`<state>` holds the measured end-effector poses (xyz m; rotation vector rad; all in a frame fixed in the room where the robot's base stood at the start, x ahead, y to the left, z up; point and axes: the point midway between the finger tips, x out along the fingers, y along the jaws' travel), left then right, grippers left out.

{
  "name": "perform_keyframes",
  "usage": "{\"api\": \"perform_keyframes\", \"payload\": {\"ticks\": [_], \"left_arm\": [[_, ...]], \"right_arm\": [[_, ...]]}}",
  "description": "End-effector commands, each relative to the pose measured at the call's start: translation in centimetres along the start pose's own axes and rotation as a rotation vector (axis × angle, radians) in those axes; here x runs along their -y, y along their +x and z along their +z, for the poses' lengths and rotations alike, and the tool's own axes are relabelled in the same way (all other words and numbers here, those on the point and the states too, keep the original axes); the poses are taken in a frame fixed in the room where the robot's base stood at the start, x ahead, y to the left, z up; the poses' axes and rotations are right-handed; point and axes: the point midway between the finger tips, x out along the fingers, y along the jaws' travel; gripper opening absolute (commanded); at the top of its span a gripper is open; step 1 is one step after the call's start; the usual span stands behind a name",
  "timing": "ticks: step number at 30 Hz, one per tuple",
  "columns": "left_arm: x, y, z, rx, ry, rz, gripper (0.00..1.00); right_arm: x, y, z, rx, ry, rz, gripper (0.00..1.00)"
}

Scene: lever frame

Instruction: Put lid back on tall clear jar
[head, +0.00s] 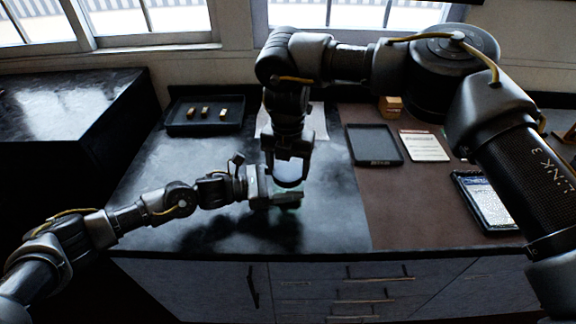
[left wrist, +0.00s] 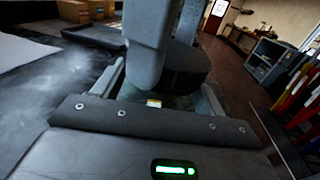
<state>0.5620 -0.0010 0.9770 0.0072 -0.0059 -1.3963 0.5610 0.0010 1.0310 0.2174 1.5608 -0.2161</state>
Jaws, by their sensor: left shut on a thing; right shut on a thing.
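The clear jar (head: 288,206) is on the dark counter, showing only as a faint greenish patch. My left gripper (head: 278,198) is shut on it from the left. In the left wrist view the jar's greenish glass (left wrist: 178,102) shows between the left fingers. My right gripper (head: 289,174) points straight down right above the jar, shut on the lid. The lid shows as a dark round piece (left wrist: 186,66) in the left wrist view, beside a large grey right finger. It is at the jar's top; I cannot tell whether they touch.
A black tray (head: 180,128) with several small wooden blocks stands at the back left. An empty dark tray (head: 374,160), a printed card (head: 424,146) and a framed sheet (head: 487,203) lie on the brown right part.

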Motion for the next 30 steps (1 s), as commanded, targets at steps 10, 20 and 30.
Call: {"api": "perform_keyframes", "payload": {"ticks": [10, 20, 30], "left_arm": [[0.0, 0.0, 0.0, 0.0, 0.0, 0.0, 0.08], [0.0, 0.0, 0.0, 0.0, 0.0, 0.0, 0.08], [0.0, 0.0, 0.0, 0.0, 0.0, 0.0, 0.08]], "right_arm": [[0.0, 0.0, 0.0, 0.001, 0.276, 0.001, 0.72], [0.0, 0.0, 0.0, 0.001, 0.273, 0.001, 0.92], [-0.1, -2.8, 0.1, 0.004, 0.273, 0.002, 0.92]]}}
